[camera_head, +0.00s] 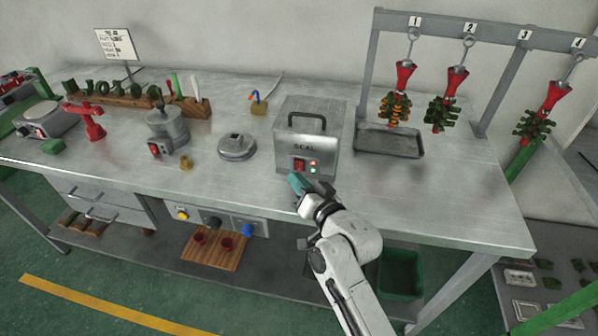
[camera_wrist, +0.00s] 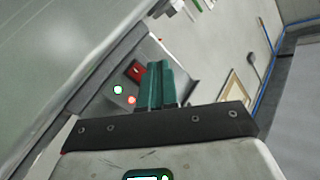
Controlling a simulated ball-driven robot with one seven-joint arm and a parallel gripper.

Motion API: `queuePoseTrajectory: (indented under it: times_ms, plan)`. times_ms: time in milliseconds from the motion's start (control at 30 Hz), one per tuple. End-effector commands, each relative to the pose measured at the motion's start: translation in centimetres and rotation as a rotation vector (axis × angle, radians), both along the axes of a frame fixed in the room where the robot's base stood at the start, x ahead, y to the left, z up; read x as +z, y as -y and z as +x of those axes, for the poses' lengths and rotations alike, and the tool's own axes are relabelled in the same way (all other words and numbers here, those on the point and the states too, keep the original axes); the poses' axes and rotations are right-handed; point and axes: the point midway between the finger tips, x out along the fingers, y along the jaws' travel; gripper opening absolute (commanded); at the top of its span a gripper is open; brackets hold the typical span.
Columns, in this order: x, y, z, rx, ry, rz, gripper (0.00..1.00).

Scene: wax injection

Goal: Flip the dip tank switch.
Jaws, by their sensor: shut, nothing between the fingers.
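A metal box marked SEAL (camera_head: 311,142) with a black top handle stands on the bench in the head view. Its front has a red rocker switch (camera_head: 299,165) beside two small lit lamps, one red and one green. No label names it a dip tank. My gripper (camera_head: 297,183), with teal fingers, is just in front of and below the switch, shut and empty. In the wrist view the shut fingers (camera_wrist: 160,82) point toward the panel, with the red switch (camera_wrist: 137,71) just left of them. I cannot tell whether they touch it, or the switch's position.
A round metal pot (camera_head: 167,132) with its own red switch stands further left. A round grey device (camera_head: 237,147) is between them. A metal tray (camera_head: 390,142) lies right of the box, under red-topped hanging wax trees (camera_head: 396,105). The bench front right is clear.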

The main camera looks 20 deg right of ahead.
Motion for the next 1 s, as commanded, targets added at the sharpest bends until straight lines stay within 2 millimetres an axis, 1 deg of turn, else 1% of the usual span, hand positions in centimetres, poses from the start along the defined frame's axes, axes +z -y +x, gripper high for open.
queuePoseTrajectory:
  times_ms: [100, 200, 1000]
  plan:
    - [0.00, 0.52, 0.64, -0.001, 0.001, 0.000, 0.00]
    - [0.10, 0.71, 0.85, -0.001, 0.001, 0.000, 0.00]
    - [0.17, 0.72, 0.91, 0.001, -0.001, 0.000, 0.00]
